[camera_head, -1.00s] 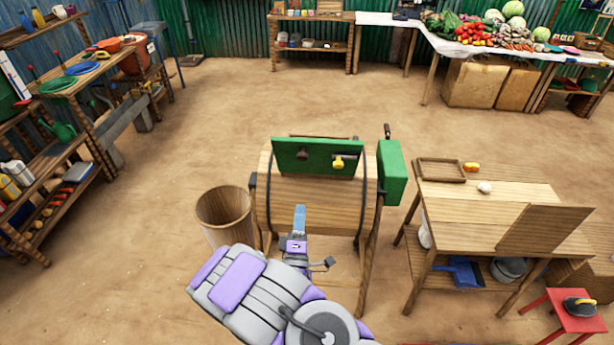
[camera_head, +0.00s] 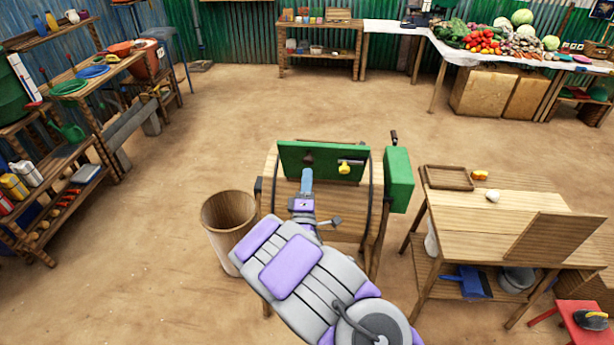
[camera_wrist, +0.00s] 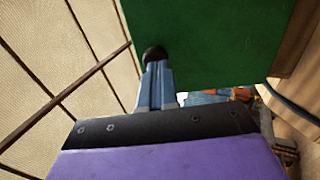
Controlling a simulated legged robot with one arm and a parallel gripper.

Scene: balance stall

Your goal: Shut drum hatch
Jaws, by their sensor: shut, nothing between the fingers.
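The wooden drum (camera_head: 345,220) stands on its frame in the middle of the head view. Its green hatch (camera_head: 325,160) is raised at the top of the drum, with a yellow latch (camera_head: 345,168) and a dark knob (camera_head: 308,159) on its face. My gripper (camera_head: 307,172) is shut and empty, with its tips at the hatch's lower left part, just below the dark knob. In the wrist view the shut fingers (camera_wrist: 157,85) reach the green hatch (camera_wrist: 215,40), and a dark round knob (camera_wrist: 154,54) shows at their tips. I cannot tell whether they touch.
A green box (camera_head: 399,180) with a crank is on the drum's right side. A wooden bin (camera_head: 230,222) stands left of the drum. A wooden table (camera_head: 480,215) stands to the right, with a red stool (camera_head: 582,325) in front. The floor behind the drum is clear.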

